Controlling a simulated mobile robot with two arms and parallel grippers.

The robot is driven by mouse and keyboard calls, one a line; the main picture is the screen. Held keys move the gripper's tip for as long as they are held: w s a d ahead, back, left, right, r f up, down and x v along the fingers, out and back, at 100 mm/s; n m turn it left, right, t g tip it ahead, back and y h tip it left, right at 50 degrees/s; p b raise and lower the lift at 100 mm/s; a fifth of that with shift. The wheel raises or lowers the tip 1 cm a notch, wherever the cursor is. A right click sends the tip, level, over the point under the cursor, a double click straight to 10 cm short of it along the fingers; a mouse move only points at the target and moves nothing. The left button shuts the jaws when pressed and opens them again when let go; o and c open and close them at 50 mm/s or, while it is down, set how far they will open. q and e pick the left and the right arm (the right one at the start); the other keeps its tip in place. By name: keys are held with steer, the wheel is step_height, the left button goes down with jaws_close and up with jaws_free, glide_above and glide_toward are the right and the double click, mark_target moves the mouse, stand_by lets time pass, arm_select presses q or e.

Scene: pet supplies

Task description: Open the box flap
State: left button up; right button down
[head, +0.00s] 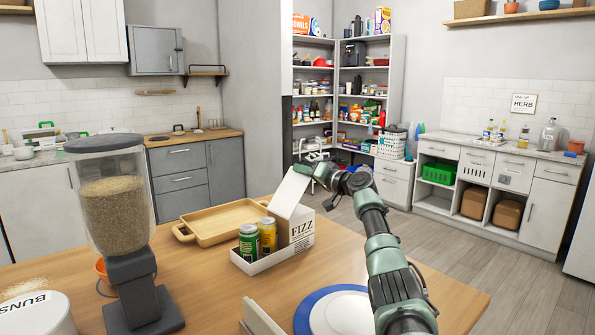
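A white open-topped box (273,259) marked FIZZ stands on the wooden table. A green can (249,243) and a yellow can (267,236) stand in its front part. Its white flap (289,191) is raised at the back right and leans up above the box. My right gripper (306,171) is at the flap's upper right edge, touching or very close to it. Its fingers are small and partly hidden, so I cannot tell whether they grip the flap. My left gripper is not in view.
A wooden tray (232,232) lies behind the box. A grain dispenser (112,205) stands at left, with a white round container (36,317) in front of it. A blue-rimmed plate (305,312) lies at the front, partly behind my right arm. Bare tabletop (205,285) shows left of the box.

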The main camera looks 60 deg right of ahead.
steer(key=shift+d+f, duration=0.15)
steer(key=shift+f, duration=0.2)
steer(key=c, duration=1.6)
jaws_free()
steer(key=shift+c, duration=0.2)
steer(key=shift+r, duration=0.1)
